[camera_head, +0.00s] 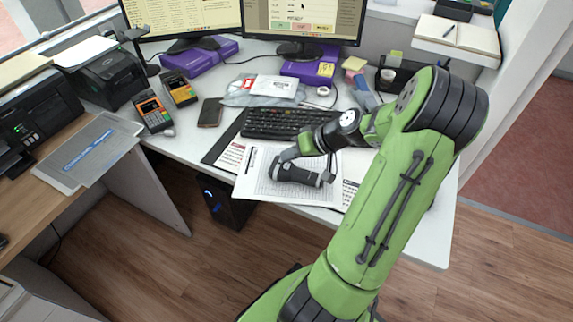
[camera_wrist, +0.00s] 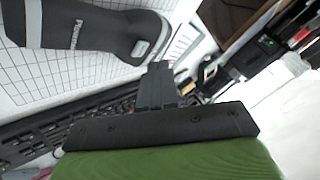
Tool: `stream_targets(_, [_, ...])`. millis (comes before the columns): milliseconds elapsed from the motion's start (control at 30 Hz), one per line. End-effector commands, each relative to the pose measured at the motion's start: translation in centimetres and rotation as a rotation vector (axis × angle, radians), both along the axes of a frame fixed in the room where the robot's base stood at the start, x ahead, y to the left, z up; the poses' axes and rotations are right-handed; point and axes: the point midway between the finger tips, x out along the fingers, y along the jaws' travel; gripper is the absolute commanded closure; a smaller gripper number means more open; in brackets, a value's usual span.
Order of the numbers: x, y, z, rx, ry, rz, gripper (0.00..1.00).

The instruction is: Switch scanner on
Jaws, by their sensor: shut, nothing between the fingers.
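The scanner (camera_head: 299,174) is a dark grey handheld device lying on its side on a white gridded sheet (camera_head: 262,190) at the front of the desk. In the wrist view the scanner (camera_wrist: 95,28) fills the upper left, with white lettering and a pale oval button (camera_wrist: 141,47) near its right end. My gripper (camera_head: 287,156) is over the scanner's far side in the head view, partly hiding it. In the wrist view my gripper (camera_wrist: 158,70) is shut and empty, its tips just below the pale button. I cannot tell whether they touch it.
A black keyboard (camera_head: 275,122) lies just behind the scanner. A phone (camera_head: 210,112), a card terminal (camera_head: 153,112) and a second terminal (camera_head: 179,89) stand to the left. Two monitors with purple boxes (camera_head: 198,57) are at the back. The desk's front right corner (camera_head: 430,235) is clear.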

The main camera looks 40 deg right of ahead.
Motion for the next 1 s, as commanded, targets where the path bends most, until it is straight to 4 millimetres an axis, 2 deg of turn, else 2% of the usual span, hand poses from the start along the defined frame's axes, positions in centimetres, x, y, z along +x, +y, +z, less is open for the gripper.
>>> stream_targets(1000, [0.00,0.00,-0.96,0.000,0.000,0.000,1.00])
